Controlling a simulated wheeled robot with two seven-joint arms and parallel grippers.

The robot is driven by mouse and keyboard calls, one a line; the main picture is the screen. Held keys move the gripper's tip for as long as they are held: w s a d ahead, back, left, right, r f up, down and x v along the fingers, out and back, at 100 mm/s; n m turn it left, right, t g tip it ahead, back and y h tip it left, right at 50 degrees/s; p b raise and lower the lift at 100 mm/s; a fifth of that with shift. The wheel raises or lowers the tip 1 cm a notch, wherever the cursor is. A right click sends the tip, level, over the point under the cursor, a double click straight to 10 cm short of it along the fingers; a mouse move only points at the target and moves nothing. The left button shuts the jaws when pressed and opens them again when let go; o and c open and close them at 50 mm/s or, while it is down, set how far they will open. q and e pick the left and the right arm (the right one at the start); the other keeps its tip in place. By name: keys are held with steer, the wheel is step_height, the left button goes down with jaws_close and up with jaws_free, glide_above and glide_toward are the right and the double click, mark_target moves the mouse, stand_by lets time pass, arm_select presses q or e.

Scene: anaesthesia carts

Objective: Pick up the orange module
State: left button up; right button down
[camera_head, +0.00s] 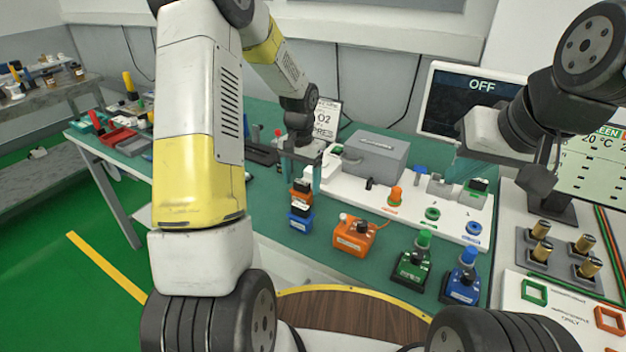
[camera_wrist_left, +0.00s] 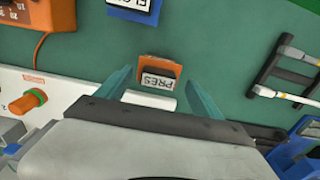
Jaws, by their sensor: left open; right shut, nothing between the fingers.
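The small orange module (camera_head: 300,196) stands on the green table, with a black top and a pale label. In the left wrist view the orange module (camera_wrist_left: 170,67) shows a label reading "PRES". My left gripper (camera_head: 301,176) is open above it, pointing down. In the left wrist view its fingertips (camera_wrist_left: 163,76) lie on either side of the module, with a gap on both sides; contact is not visible. My right gripper (camera_head: 470,166) is shut and empty, off to the right in front of the screen.
A blue module (camera_head: 300,219) stands just in front of the orange one. A larger orange box (camera_head: 353,237) with a cable is to the right, then green (camera_head: 412,266) and blue (camera_head: 461,286) units. A white panel (camera_head: 345,190) lies behind. A black rack (camera_wrist_left: 285,68) is beside the left gripper.

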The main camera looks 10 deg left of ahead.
mark_target(302, 193)
arm_select(q)
steer(key=f, duration=0.4)
steer(key=shift+s+f, duration=0.1)
steer(key=shift+s, duration=0.15)
steer(key=c, duration=1.2)
steer(key=shift+o, duration=0.2)
steer(key=shift+d+r, duration=0.1)
steer(key=shift+r, duration=4.95)
